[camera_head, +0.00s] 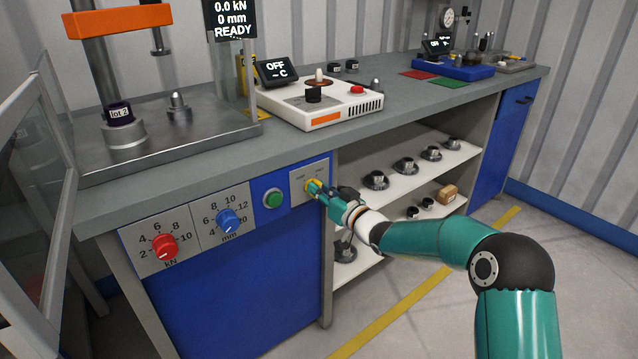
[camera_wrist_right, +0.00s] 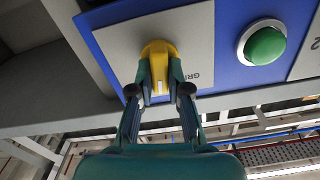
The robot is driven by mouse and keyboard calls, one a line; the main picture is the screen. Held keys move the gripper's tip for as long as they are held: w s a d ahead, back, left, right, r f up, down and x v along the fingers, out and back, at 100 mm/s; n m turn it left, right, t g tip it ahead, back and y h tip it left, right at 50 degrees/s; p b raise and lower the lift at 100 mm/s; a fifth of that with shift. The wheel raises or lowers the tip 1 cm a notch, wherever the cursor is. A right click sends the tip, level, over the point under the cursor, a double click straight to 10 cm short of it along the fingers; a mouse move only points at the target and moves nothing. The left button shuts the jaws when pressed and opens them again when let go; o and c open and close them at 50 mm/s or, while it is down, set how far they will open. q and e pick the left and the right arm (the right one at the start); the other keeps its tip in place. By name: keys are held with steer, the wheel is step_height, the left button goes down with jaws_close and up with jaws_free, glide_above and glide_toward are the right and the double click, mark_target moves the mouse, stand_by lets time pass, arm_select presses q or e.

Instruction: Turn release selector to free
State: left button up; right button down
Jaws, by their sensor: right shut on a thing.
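The yellow release selector (camera_head: 312,185) sits on a light grey plate (camera_head: 298,199) at the right end of the blue front panel. My right gripper (camera_head: 318,187) is shut on the selector, with a finger on each side of it. In the right wrist view the selector (camera_wrist_right: 158,62) shows its rounded yellow top and a pale pointer line between the fingers (camera_wrist_right: 159,85). The lettering on the plate is partly hidden by the gripper, so I cannot read which setting the selector points to. My left gripper is not in view.
A green button (camera_head: 273,198), a blue mm knob (camera_head: 228,220) and a red kN knob (camera_head: 163,246) lie to the left on the panel. Open shelves (camera_head: 400,178) with several dark parts are to the right. A display (camera_head: 231,18) reads READY.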

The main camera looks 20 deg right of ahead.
steer(key=shift+d+f+m+p, duration=0.1)
steer(key=shift+m+p, duration=0.6)
steer(key=shift+m, duration=0.75)
steer(key=shift+d+f+m+p, duration=0.1)
steer(key=shift+m+p, duration=0.6)
steer(key=shift+m, duration=0.75)
steer(key=c, duration=1.1)
jaws_free()
steer(key=shift+c, duration=0.2)
